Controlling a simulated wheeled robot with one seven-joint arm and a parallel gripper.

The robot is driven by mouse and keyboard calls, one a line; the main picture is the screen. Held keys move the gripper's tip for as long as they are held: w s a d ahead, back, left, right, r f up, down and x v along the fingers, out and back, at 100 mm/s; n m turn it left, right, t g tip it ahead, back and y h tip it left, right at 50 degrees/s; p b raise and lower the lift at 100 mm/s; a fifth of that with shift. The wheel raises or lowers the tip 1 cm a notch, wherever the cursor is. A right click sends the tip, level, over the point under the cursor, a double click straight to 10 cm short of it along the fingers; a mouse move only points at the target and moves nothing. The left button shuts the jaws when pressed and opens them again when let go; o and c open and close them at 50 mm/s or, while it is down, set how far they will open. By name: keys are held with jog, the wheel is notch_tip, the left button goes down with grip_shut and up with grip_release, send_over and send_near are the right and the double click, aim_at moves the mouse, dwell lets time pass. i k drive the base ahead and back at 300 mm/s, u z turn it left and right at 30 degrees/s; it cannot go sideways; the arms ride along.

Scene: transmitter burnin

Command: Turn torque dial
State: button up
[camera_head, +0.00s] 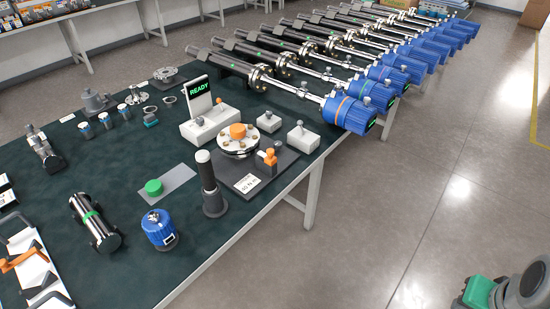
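Which part is the torque dial I cannot tell for sure. An orange knob (237,131) sits on a round silver flange (239,146) with several bolts, on a dark plate on the green-topped bench. A smaller orange piece (269,157) stands just right of it, beside a white label card (247,184) whose small print looks like a torque value. A display reading READY (199,90) stands upright on a white block behind the flange. A part of my own arm shows at the lower right, well away from the bench; no gripper fingers show.
Long transmitters with blue heads (350,113) lie in a row along the bench, heads past its right edge. The floor (440,190) right of the bench is clear.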

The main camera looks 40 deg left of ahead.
aim_at(199, 121)
jog(key=u, duration=0.3)
jog(key=i, duration=1.25)
jog(key=u, duration=1.55)
jog(key=i, duration=0.95)
jog(key=u, duration=0.9)
